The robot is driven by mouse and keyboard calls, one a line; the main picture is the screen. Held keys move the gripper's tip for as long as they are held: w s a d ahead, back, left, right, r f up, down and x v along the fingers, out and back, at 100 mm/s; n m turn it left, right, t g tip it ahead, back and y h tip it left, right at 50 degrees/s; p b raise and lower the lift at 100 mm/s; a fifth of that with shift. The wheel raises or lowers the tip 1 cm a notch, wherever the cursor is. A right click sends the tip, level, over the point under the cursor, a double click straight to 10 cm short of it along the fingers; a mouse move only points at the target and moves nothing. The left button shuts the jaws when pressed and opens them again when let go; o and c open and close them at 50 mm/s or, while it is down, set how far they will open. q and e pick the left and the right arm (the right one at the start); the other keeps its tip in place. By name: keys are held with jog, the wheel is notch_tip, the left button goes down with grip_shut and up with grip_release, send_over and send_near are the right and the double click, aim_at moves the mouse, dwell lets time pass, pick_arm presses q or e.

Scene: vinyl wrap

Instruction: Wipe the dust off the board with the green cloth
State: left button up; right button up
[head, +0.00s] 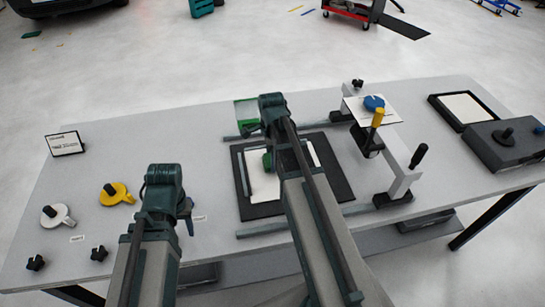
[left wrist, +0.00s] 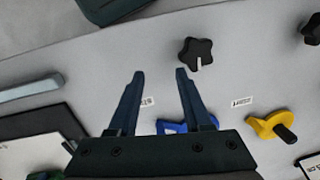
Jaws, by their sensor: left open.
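The board is a white panel in a wide black frame (head: 342,190), flat on the table in the head view. A corner of the frame (left wrist: 62,120) shows in the left wrist view. A small green piece that looks like the cloth (head: 267,161) is over the board's white panel, beside my right arm. My right gripper is around there, but its fingers are hidden by the arm. My left gripper (left wrist: 160,73) is open and empty, pointing down over the table left of the board.
Near my left gripper lie a blue part (left wrist: 172,127), a black star knob (left wrist: 195,53) and a yellow knob part (head: 116,193). A green-edged tray (head: 246,111) is behind the board. A clamp bridge (head: 398,165) stands right of it. The table's back left is mostly clear.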

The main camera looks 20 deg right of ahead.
jog(key=shift+d+r+p, duration=0.1)
jog(key=shift+r+p, duration=2.25)
jog(key=shift+r, duration=0.3)
jog(key=shift+r, duration=0.1)
notch_tip(320, 180, up, 3)
jog(key=p, duration=0.3)
